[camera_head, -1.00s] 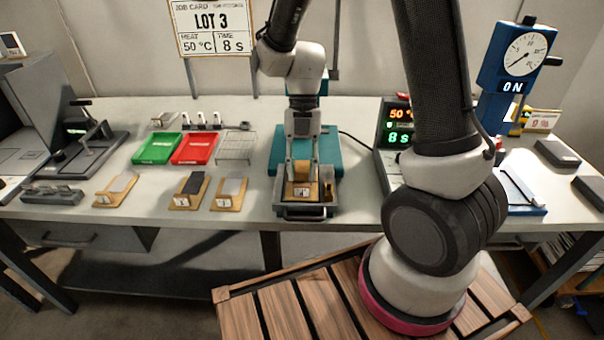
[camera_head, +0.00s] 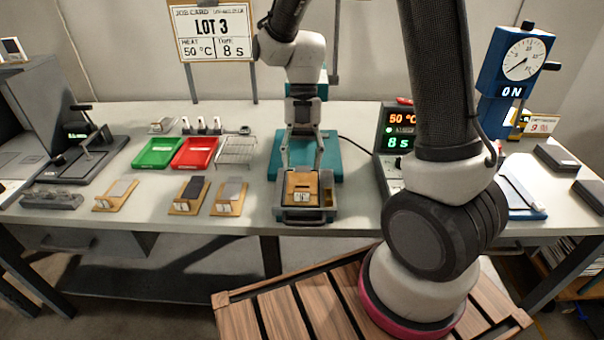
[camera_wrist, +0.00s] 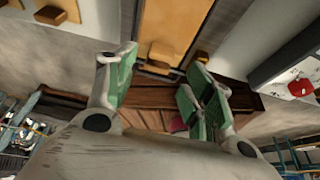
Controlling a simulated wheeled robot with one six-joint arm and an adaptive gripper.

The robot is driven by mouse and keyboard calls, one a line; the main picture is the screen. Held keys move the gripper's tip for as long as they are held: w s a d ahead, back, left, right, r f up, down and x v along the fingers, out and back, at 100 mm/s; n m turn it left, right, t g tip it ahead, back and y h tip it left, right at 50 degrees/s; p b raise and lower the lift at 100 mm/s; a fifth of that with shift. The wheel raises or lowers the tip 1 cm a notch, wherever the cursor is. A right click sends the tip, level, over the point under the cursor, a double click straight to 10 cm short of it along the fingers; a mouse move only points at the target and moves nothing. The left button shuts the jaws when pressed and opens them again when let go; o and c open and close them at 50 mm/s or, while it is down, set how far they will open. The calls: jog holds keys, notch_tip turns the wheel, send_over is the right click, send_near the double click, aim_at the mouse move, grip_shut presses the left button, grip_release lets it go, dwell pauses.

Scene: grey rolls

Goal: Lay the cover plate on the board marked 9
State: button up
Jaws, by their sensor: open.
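A wooden board (camera_head: 313,181) with a white number tag lies in the grey tray of the teal press. I cannot read its number. An orange-brown wooden face fills the top middle of the wrist view (camera_wrist: 172,32). I cannot tell board from cover plate there. My gripper (camera_head: 302,167) is open just above the board, one finger to each side. In the wrist view its green-padded fingers (camera_wrist: 160,92) are wide apart with nothing gripped. Three more tagged boards stand to the left: one with a grey plate (camera_head: 121,188), one with a dark plate (camera_head: 193,187), one with a grey plate (camera_head: 232,191).
A green tray (camera_head: 158,153), a red tray (camera_head: 195,153) and a wire rack (camera_head: 237,151) stand behind the boards. A lit display box (camera_head: 398,130) reading 50 °C and 8 s is right of the press. A blue gauge stand (camera_head: 505,75) is farther right.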

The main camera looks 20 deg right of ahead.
jog(key=s+d+r+m+t, duration=0.2)
jog(key=d+r+m, duration=0.2)
jog(key=r+m, duration=0.25)
jog(key=s+d+r+m+t, duration=0.2)
jog(key=s+d+r+m, duration=0.15)
jog(key=r+m, duration=0.3)
jog(key=s+d+r+m+t+h, duration=0.1)
jog(key=s+d+r+m+t, duration=0.1)
jog(key=m, duration=0.7)
jog(key=s+d+r+m+t, duration=0.2)
jog(key=s+d+m, duration=0.2)
jog(key=m, duration=0.5)
jog(key=shift+s+d+r+t+h, duration=0.3)
jog(key=shift+s+r+h, duration=0.1)
jog(key=shift+s, duration=0.8)
